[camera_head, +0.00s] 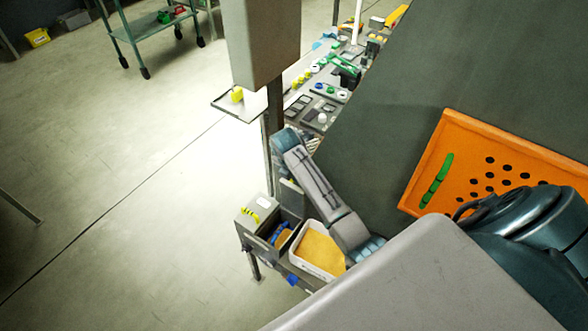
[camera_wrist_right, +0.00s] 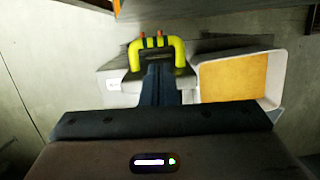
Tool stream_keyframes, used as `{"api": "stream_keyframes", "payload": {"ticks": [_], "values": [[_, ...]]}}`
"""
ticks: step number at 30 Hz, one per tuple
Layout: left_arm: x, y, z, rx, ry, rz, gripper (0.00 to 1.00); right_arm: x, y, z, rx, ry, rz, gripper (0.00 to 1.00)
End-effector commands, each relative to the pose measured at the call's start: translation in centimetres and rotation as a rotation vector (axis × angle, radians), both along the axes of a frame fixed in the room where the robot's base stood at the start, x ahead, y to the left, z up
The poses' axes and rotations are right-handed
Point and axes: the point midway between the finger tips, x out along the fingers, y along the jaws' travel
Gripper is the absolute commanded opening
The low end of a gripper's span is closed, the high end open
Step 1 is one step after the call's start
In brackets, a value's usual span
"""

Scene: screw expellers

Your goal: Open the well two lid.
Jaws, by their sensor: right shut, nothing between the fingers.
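In the right wrist view, a yellow U-shaped handle (camera_wrist_right: 157,50) stands on a grey lid (camera_wrist_right: 116,86) with a white label. My right gripper (camera_wrist_right: 160,70) is shut and empty, its dark fingers overlapping the lower opening of the handle. I cannot tell whether they touch it. In the head view, a grey lid with a yellow striped handle (camera_head: 250,215) sits at the left end of the grey well unit (camera_head: 262,246). A small yellow piece (camera_head: 291,182) shows farther back, mostly hidden by my arm. My right gripper is hidden there, and my left gripper is out of view.
A white bin with yellow-orange contents (camera_head: 297,259) stands right of the lid; it also shows in the right wrist view (camera_wrist_right: 273,92). An open compartment holds a blue item (camera_head: 279,233). An orange perforated panel (camera_head: 416,190) lies at right.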

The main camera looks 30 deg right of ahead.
Motion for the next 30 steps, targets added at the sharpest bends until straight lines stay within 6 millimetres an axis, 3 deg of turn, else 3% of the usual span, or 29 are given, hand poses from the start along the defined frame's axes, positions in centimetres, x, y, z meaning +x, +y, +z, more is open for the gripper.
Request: {"api": "stream_keyframes", "payload": {"ticks": [3, 9, 21, 30], "values": [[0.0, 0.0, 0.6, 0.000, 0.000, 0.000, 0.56, 0.1, -0.5, -1.9, 0.000, 0.003, -0.001, 0.00], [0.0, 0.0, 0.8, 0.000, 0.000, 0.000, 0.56, 0.3, -0.9, -3.8, 0.001, 0.000, 0.000, 0.00], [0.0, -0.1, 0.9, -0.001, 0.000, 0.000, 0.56, 0.4, -0.9, -4.1, 0.001, -0.002, -0.001, 0.00], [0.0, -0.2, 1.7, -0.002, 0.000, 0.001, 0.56, 1.0, -2.5, -4.5, 0.001, -0.001, -0.001, 0.00]]}}
